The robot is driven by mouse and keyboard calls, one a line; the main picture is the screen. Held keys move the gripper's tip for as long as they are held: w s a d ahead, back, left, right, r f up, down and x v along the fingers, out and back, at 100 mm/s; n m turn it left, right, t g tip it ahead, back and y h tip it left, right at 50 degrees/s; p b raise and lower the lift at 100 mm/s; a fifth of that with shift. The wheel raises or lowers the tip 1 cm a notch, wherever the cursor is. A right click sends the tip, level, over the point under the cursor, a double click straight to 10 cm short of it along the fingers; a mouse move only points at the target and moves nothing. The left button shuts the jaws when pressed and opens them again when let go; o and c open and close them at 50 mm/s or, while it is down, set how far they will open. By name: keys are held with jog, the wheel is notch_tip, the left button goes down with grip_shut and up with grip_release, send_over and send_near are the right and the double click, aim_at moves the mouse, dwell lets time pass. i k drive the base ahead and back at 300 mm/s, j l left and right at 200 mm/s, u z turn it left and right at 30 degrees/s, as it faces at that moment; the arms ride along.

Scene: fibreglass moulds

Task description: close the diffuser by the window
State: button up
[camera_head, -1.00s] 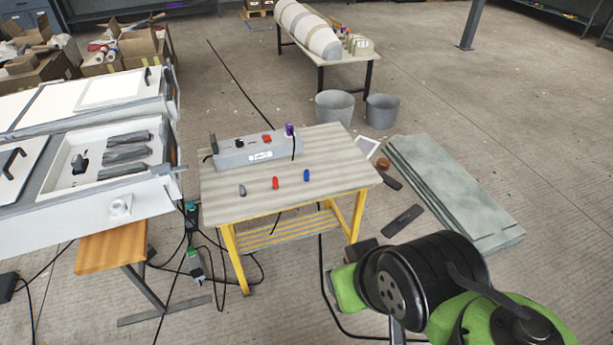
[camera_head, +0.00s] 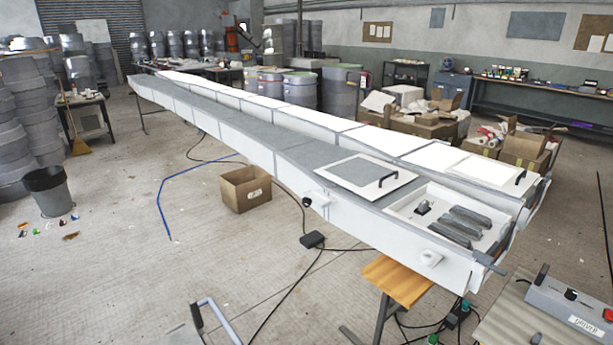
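I cannot make out a window or anything that is clearly a diffuser. Two long white fibreglass moulds run side by side from the back left to the front right. On the nearer mould (camera_head: 232,137), a light square lid with a black handle (camera_head: 366,174) lies flat on the top. Beside it, at the near end, an open recess (camera_head: 413,198) shows several dark grey pieces (camera_head: 461,222) and a small dark fitting (camera_head: 422,208). The farther mould (camera_head: 345,141) carries a white panel with a black handle (camera_head: 521,177). My gripper is not in view.
A cardboard box (camera_head: 245,189) and a grey bin (camera_head: 48,191) stand on the floor at left. Cables cross the floor below the nearer mould. A grey control box (camera_head: 570,309) sits on a table at bottom right. Open floor lies at front left.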

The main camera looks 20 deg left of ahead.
aim_at(369, 178)
jog(key=u, duration=0.45)
jog(key=i+u, duration=0.2)
jog(key=i, duration=0.45)
jog(key=i+u, duration=0.3)
jog(key=i, duration=0.3)
jog(key=i+u, duration=0.3)
jog(key=i, duration=0.3)
jog(key=i+l+u, duration=0.3)
jog(key=i, duration=0.25)
jog(key=i+j+z, duration=0.1)
jog(key=i, duration=0.35)
jog(key=i+j+z, duration=0.15)
jog(key=i, duration=0.3)
jog(key=i+j+z, duration=0.15)
jog(key=z, duration=0.25)
jog(key=i+j+z, duration=0.2)
jog(key=z, duration=0.25)
